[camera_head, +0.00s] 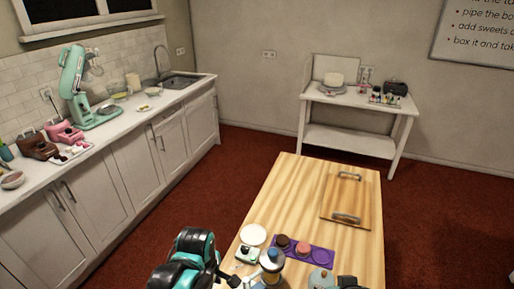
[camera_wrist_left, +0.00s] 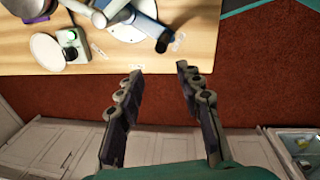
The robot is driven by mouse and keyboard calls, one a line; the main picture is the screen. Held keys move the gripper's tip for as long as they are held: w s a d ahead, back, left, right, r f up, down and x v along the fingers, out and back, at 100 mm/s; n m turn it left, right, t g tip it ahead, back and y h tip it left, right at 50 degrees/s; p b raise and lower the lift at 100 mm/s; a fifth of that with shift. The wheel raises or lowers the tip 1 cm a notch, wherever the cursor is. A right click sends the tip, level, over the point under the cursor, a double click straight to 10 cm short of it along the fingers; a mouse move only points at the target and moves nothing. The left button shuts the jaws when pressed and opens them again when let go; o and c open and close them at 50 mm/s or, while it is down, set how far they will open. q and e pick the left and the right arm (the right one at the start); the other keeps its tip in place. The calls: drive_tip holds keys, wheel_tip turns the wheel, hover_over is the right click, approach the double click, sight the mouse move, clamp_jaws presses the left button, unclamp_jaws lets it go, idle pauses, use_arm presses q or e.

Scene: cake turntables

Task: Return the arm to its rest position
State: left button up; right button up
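My left arm (camera_head: 187,262), black and teal, shows at the bottom left of the table in the head view; its fingertips cannot be made out there. In the left wrist view, my left gripper (camera_wrist_left: 162,78) is open and empty, its two fingers well apart. It hangs off the table's edge, with red floor and white cabinets showing below. A small dark shape (camera_head: 350,283) at the head view's bottom edge may be part of my right arm, but I cannot tell. My right gripper is not clearly seen.
A counter (camera_head: 130,120) stands left.

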use_arm(q)
drive_tip(key=s+a+r+m+t+b, duration=0.1)
drive_tip(key=s+a+r+m+t, duration=0.3)
drive_tip(key=m, duration=1.1)
drive_tip(key=shift+a+r+m+t+b, duration=0.4)
drive_tip(key=shift+a+r+t, duration=0.2)
drive_tip(key=shift+t, duration=0.3)
